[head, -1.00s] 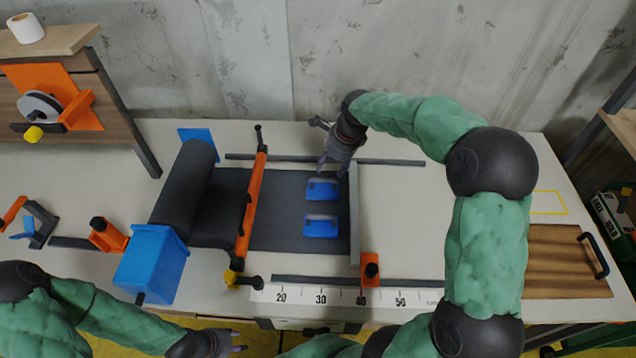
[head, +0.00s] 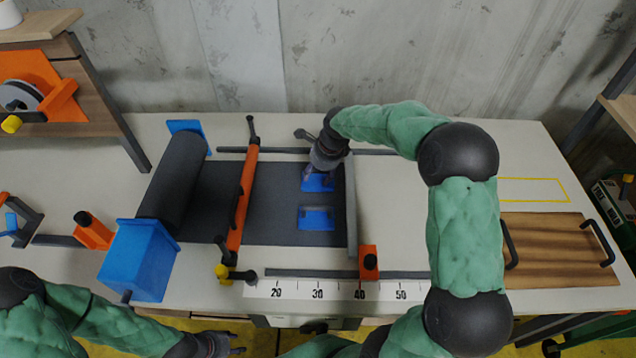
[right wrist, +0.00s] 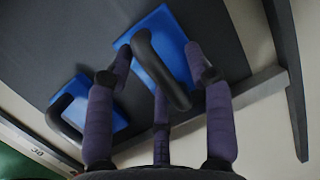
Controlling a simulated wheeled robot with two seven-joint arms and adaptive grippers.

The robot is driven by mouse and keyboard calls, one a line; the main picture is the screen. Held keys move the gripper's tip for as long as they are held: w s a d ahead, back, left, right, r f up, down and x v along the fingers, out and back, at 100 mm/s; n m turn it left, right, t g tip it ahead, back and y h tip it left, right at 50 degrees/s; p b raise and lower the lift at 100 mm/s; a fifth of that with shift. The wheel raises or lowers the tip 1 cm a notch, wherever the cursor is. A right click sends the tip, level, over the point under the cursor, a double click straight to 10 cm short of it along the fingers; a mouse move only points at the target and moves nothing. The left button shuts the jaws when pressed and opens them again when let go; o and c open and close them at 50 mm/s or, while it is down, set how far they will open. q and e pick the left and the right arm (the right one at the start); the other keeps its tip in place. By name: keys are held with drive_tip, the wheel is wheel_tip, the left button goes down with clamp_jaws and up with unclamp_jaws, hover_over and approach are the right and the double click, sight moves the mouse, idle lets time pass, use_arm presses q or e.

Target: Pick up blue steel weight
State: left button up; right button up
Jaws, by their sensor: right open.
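Two blue steel weights with dark handles lie on the dark sheet in the head view. The far weight (head: 318,184) is partly hidden by my right gripper (head: 319,174), which is just above it. The near weight (head: 316,218) lies clear of the gripper. In the right wrist view, the open fingers of my right gripper (right wrist: 160,85) straddle the handle of one blue weight (right wrist: 184,50). I cannot tell whether they touch it. The other weight (right wrist: 112,112) is to the left there. My left gripper (head: 232,344) is low at the front edge, away from the weights; its opening is unclear.
An orange bar (head: 242,200) crosses the sheet left of the weights, and a grey bar (head: 351,215) stands at its right end. A dark roll (head: 172,185) and blue box (head: 138,262) are further left. A wooden board (head: 560,250) lies at right.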

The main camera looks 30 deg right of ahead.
clamp_jaws()
drive_tip(key=shift+w+r, duration=0.1)
drive_tip(key=shift+r, duration=0.1)
drive_tip(key=shift+r, duration=0.1)
